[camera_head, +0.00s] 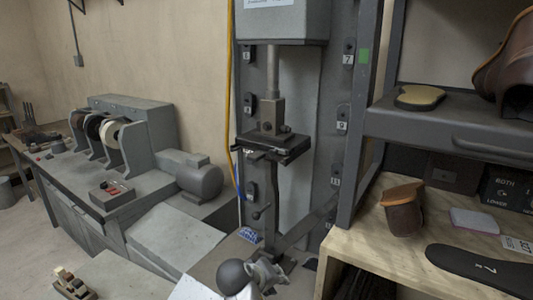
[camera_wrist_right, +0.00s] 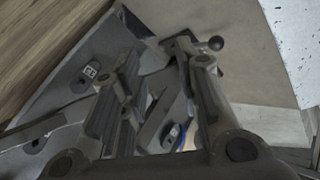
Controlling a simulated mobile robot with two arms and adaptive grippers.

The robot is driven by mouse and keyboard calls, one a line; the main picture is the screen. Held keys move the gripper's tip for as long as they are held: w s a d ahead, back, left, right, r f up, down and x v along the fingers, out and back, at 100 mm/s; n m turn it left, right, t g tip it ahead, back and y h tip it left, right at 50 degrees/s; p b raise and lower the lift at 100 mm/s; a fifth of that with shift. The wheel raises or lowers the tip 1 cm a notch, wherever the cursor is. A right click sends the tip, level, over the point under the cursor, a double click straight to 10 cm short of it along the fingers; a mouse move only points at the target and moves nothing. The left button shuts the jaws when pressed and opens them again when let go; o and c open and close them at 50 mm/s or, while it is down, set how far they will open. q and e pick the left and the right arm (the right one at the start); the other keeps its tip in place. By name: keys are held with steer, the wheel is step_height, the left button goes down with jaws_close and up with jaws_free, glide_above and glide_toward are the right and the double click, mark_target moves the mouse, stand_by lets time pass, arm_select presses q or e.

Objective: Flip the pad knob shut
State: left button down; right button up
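The tall grey machine (camera_head: 272,120) stands in the middle of the head view, with a flat dark pad plate (camera_head: 275,146) on its column. A short lever with a small dark ball knob (camera_head: 256,215) sticks out to the left, below the plate. A dark ball knob on a short arm also shows in the right wrist view (camera_wrist_right: 216,43), just beyond the right fingertip; it looks like the same knob. My right gripper (camera_head: 268,271) is below the lever in the head view. In the right wrist view its two fingers (camera_wrist_right: 160,72) stand apart with nothing gripped between them. My left gripper is out of view.
A shelf unit (camera_head: 450,125) with a brown shoe (camera_head: 508,62) and a sole (camera_head: 420,97) stands at the right. A wooden bench (camera_head: 375,255) below holds a brown heel piece (camera_head: 403,208) and a black sole (camera_head: 483,270). A grinder bench (camera_head: 130,180) stands left.

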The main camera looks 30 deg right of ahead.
steer(key=w+r+h, duration=0.1)
steer(key=w+r, duration=0.4)
steer(key=r, duration=0.1)
steer(key=m+g+h, duration=0.1)
steer(key=g+h, duration=0.1)
steer(key=h, duration=0.3)
glide_toward(271, 153)
steer(key=p+x, duration=0.3)
steer(key=x, duration=0.4)
steer(key=shift+d, duration=0.15)
steer(key=shift+w+d+f, duration=0.1)
steer(key=shift+d+f, duration=0.1)
steer(key=shift+d, duration=0.3)
jaws_close()
